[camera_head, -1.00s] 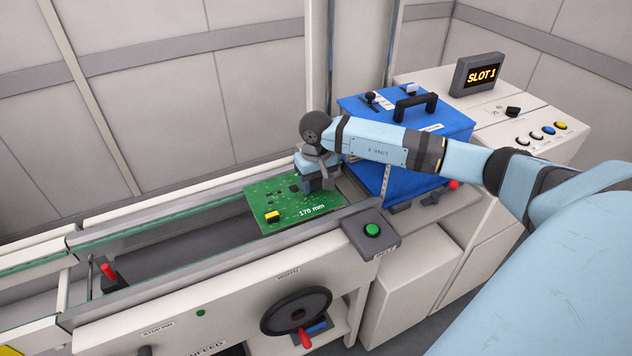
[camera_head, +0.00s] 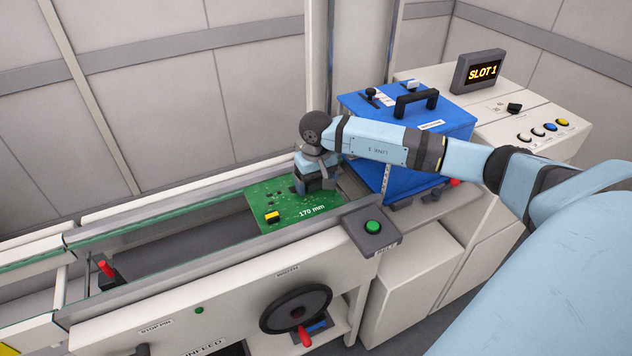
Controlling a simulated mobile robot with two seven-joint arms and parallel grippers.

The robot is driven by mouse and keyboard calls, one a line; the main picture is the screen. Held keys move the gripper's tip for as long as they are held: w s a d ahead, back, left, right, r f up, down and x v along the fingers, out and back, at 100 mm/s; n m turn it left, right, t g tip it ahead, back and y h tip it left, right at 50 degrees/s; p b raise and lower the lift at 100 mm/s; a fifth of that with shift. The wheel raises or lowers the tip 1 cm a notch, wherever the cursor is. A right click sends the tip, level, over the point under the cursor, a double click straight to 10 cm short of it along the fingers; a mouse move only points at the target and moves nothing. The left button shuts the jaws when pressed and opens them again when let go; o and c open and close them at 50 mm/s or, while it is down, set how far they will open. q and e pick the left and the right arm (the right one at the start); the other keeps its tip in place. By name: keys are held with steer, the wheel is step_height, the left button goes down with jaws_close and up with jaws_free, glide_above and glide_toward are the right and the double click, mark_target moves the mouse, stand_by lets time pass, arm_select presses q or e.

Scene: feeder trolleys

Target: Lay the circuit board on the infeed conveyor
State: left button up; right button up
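The green circuit board (camera_head: 290,209) is at the right end of the infeed conveyor (camera_head: 165,274), between its two rails. It appears level, with a yellow part near its left corner and a "170 mm" label. The near rail covers its front edge. My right gripper (camera_head: 318,187) is over the board's far right part, pointing down. Its dark fingers are close to the board; whether they touch or grip it is hard to tell. My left gripper is out of view.
A blue magazine (camera_head: 455,122) with a black handle stands just right of the board, behind my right arm. A green button box (camera_head: 372,232) and a black handwheel (camera_head: 296,309) are at the conveyor's front.

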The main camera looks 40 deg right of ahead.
steer(key=shift+r, duration=0.1)
arm_select(q)
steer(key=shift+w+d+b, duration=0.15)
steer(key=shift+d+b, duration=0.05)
steer(key=shift+b, duration=0.3)
arm_select(e)
step_height(320, 180, up, 14)
steer(key=shift+f, duration=0.2)
